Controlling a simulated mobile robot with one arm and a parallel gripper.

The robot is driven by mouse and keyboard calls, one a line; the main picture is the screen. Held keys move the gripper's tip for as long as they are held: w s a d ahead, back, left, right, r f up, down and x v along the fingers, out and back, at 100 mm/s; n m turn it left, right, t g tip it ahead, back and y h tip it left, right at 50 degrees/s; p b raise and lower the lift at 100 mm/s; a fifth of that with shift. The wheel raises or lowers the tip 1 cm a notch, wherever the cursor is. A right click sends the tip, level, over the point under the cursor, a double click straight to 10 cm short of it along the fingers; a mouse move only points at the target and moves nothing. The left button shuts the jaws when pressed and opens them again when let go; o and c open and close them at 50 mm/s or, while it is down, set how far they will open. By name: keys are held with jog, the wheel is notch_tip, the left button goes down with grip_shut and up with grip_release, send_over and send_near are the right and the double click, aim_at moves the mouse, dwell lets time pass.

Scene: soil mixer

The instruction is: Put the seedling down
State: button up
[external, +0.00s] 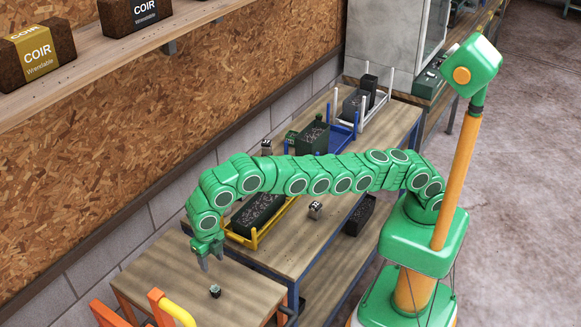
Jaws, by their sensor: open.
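A small dark pot with a bit of green on top, which looks like the seedling (215,291), stands on the wooden table (255,292) at the lower left. My gripper (211,263) points down above and slightly left of it. The gripper is open and empty, and a gap shows between its fingertips and the pot. The pot is too small in the picture to make out its leaves.
Behind are a long dark tray (258,213) in a yellow rack, small cubes (315,210) (266,146), and a blue rack (343,133). An orange and yellow frame (172,308) stands at the near table edge. The table around the pot is mostly clear.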

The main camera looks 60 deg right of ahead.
jog(key=w+d+r+m, duration=0.3)
jog(key=d, duration=0.4)
jog(key=w+d+r+m, duration=0.3)
jog(key=w+d+r, duration=0.1)
jog(key=d, duration=0.4)
jog(key=w+d+r+m, duration=0.3)
jog(key=d, duration=0.4)
jog(key=s+d+r+m, duration=0.1)
jog(key=d+r+m, duration=0.15)
jog(key=d, duration=0.55)
jog(key=s+d+r+m+h, duration=0.1)
jog(key=d+m, duration=0.3)
jog(key=d, duration=0.4)
jog(key=s+d+r+m, duration=0.2)
jog(key=d+m, duration=0.1)
jog(key=d, duration=0.4)
jog(key=s+d+m+g, duration=0.1)
jog(key=s+d+m, duration=0.7)
jog(key=s+d, duration=0.8)
jog(key=s+d+f+m, duration=0.3)
jog(key=s+d+m, duration=0.1)
jog(key=s, duration=0.4)
jog(key=s+d+f+m+g+y, duration=0.1)
jog(key=s+d+f+m, duration=0.3)
jog(key=s, duration=0.5)
jog(key=shift+s+d+f, duration=0.15)
jog(key=shift+s+d, duration=0.15)
jog(key=shift+d, duration=0.3)
